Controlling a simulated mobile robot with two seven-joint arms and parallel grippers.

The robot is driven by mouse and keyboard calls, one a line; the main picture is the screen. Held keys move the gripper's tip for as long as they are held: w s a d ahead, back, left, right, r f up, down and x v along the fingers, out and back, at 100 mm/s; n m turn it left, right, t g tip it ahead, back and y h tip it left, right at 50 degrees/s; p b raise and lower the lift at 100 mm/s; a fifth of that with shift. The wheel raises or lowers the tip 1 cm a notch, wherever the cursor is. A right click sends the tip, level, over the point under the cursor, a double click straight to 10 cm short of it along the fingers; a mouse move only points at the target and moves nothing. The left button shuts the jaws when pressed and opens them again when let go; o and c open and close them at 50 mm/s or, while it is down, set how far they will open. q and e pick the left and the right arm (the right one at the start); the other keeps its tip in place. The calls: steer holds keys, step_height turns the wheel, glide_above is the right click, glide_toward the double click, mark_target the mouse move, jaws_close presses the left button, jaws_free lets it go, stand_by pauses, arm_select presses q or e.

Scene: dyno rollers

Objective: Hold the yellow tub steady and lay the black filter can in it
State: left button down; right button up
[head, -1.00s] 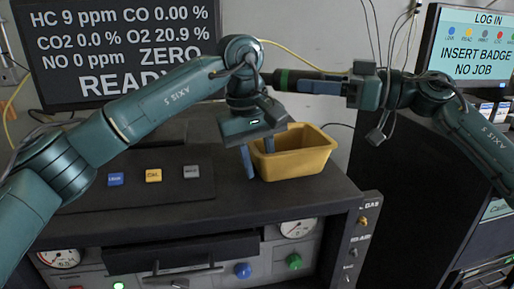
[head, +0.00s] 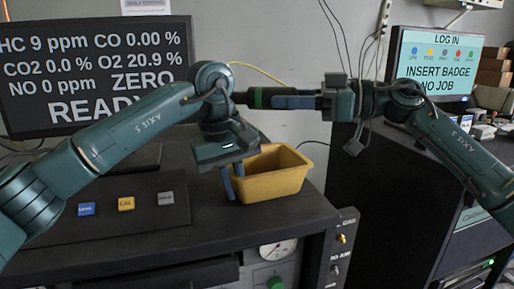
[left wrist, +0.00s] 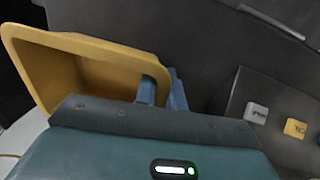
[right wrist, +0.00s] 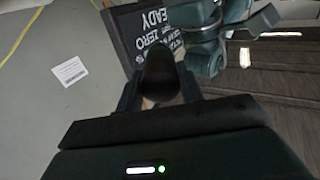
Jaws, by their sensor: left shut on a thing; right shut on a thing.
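The yellow tub (head: 277,184) stands on the dark bench top, open side up. My left gripper (head: 231,187) is shut on its left wall. In the left wrist view the blue fingers (left wrist: 162,92) pinch the rim of the tub (left wrist: 95,100). My right gripper (head: 290,101) is shut on the black filter can (head: 243,97), which has a green band. The can lies level, above the tub and clear of it in the head view. In the right wrist view the can (right wrist: 160,72) shows nearly end-on between the fingers. The tub's floor is partly hidden.
A panel with blue, yellow and grey buttons (head: 126,204) lies left of the tub. The readings screen (head: 90,75) stands behind on the left. A login screen (head: 438,62) and dark cabinet (head: 365,205) are on the right. The bench's right edge is close to the tub.

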steer(key=s+r+n+h, duration=0.6)
steer(key=s+r+h, duration=0.2)
steer(key=s+h, duration=0.1)
steer(key=w+a+f+n+t+h, duration=0.1)
steer(key=w+f+n+t+h, duration=0.1)
steer(key=f, duration=0.5)
steer(key=w+a+f+n+t+h, duration=0.2)
steer(key=w+f+n+h, duration=0.1)
steer(key=w+f, duration=0.3)
steer(key=shift+a+f+n+h, duration=0.3)
steer(key=shift+f+n+h, duration=0.1)
steer(key=shift+f, duration=0.6)
